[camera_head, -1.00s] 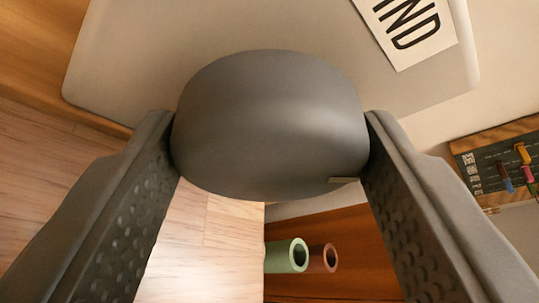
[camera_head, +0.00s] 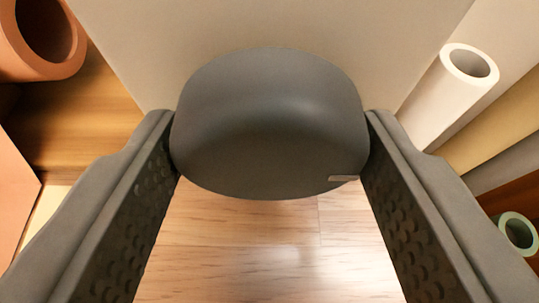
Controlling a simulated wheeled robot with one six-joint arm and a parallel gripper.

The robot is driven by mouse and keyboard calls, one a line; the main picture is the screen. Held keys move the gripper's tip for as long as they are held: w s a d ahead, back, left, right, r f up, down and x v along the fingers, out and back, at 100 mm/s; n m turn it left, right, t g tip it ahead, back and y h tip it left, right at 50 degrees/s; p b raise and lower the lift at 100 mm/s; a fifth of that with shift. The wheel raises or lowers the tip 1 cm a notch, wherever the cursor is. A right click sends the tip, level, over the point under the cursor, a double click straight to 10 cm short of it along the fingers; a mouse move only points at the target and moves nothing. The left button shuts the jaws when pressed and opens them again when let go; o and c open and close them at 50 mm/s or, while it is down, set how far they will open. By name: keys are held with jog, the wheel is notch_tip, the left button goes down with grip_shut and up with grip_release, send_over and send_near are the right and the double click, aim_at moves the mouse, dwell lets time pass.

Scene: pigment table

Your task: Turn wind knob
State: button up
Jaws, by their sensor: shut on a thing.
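The wind knob (camera_head: 270,125) is a rounded dark grey knob with a small pale mark at its lower right edge. It sits in front of a plain beige panel (camera_head: 270,25). My gripper (camera_head: 270,135) has one finger on each side of the knob, and both fingertips press against its sides. The lettered label is out of view.
An orange tube (camera_head: 66,62) is at the upper left, a pink block (camera_head: 15,200) at the left edge. A white tube (camera_head: 440,100) and a green tube (camera_head: 517,232) are at the right. Bare light wood (camera_head: 270,250) shows below the knob.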

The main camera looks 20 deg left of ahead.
jog(key=m+y, duration=0.2)
jog(key=m, duration=0.1)
jog(key=shift+d+f+g, duration=0.1)
jog(key=shift+d+g, duration=0.1)
jog(key=shift+g, duration=0.1)
jog(key=m+y, duration=0.2)
jog(key=m, duration=0.1)
dwell(0.5)
jog(key=o, duration=0.9)
jog(key=shift+w, duration=0.1)
jog(key=shift+o, duration=0.2)
jog(key=v, duration=1.7)
jog(key=shift+d, duration=0.25)
